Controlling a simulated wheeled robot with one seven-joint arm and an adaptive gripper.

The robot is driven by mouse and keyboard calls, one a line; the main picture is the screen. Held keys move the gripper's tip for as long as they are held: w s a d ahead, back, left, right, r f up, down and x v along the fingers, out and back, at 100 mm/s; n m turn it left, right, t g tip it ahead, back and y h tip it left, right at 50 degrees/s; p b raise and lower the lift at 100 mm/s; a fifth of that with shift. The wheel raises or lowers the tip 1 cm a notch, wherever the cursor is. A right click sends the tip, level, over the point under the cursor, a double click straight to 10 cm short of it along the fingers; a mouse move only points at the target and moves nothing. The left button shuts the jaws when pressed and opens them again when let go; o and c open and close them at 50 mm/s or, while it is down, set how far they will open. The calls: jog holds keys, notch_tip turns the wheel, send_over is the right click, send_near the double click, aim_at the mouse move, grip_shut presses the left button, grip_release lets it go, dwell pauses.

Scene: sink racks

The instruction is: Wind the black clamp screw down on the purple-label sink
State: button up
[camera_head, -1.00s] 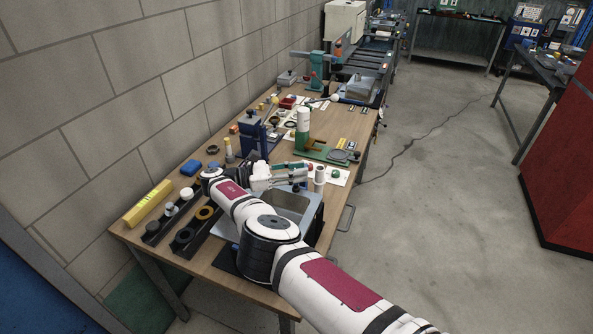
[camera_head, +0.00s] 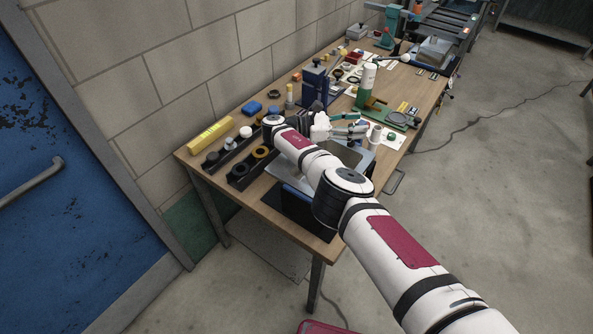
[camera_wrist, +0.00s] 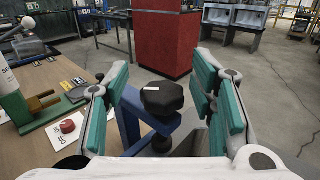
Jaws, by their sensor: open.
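The black clamp screw has a dark faceted knob (camera_wrist: 162,98) with a small white mark, seen in the wrist view above a blue clamp frame (camera_wrist: 130,124). My gripper (camera_wrist: 163,70) has its teal-padded fingers spread, one on each side of the knob, with visible gaps. In the head view my gripper (camera_head: 352,124) is over the far side of the metal sink (camera_head: 347,156) on the wooden table. My arm covers part of the sink, and the knob cannot be made out there. I see no purple label in either view.
Black racks with round parts (camera_head: 240,166) and a yellow box (camera_head: 210,134) lie left of the sink. Open floor lies right of the table.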

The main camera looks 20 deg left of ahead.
jog(key=shift+s+d+n+t+p, duration=0.1)
jog(key=shift+n+t+p, duration=0.2)
jog(key=shift+n+t, duration=0.15)
jog(key=shift+n+t+y+p, duration=0.35)
jog(key=shift+n+t+y, duration=1.25)
jog(key=shift+t, duration=0.55)
jog(key=n+t+y, duration=0.4)
jog(key=y, duration=0.1)
jog(key=shift+y, duration=0.3)
jog(key=n+t+y, duration=0.1)
jog(key=n+y, duration=0.1)
jog(key=y, duration=0.1)
jog(key=n+t+y, duration=0.1)
jog(key=n+y, duration=0.1)
jog(key=y, duration=0.1)
jog(key=shift+n, duration=0.25)
jog(key=n+y, duration=0.1)
jog(key=y, duration=0.2)
jog(key=n+y, duration=0.1)
jog(key=shift+a+n, duration=0.25)
jog(key=shift+n, duration=0.05)
jog(key=shift+s+a+f+n+g+y, duration=0.15)
jog(key=shift+n+y, duration=0.25)
jog(key=shift+y, duration=0.3)
jog(key=shift+d+f+n+g+y, duration=0.15)
jog(key=shift+n+y, duration=0.25)
jog(key=shift+y, duration=0.3)
